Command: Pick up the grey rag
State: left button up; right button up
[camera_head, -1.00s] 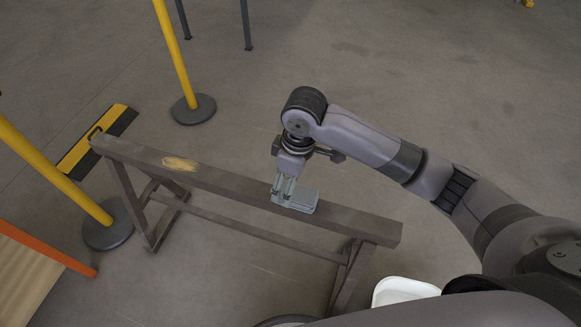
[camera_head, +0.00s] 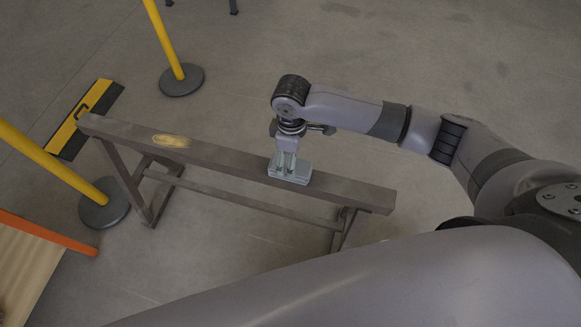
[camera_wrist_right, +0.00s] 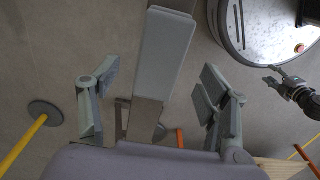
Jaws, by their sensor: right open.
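The grey rag (camera_head: 301,171) is a pale grey-green, folded flat piece lying on the top beam of a sawhorse, right of the beam's middle. My right gripper (camera_head: 285,164) points down just over it in the head view and hides part of it. In the right wrist view the rag (camera_wrist_right: 165,50) runs between the two spread fingers of the right gripper (camera_wrist_right: 160,80), with a gap on either side. The right gripper is open and empty. A dark gripper, apparently my left one (camera_wrist_right: 273,79), shows small at the right of the wrist view; its opening is unclear.
The dark sawhorse (camera_head: 228,157) stands on open concrete floor. Yellow posts (camera_head: 166,42) on round bases and a yellow-black floor piece (camera_head: 84,119) are to its left. An orange-edged wooden surface (camera_head: 25,262) is at lower left.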

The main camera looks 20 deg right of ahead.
notch_tip(320, 180, down, 5)
jog(key=shift+s+f, duration=0.1)
jog(key=shift+f, duration=0.05)
jog(key=c, duration=1.2)
jog(key=shift+r, duration=0.2)
jog(key=shift+c, duration=0.2)
notch_tip(320, 180, up, 20)
jog(key=p, duration=0.1)
jog(key=shift+f, duration=0.1)
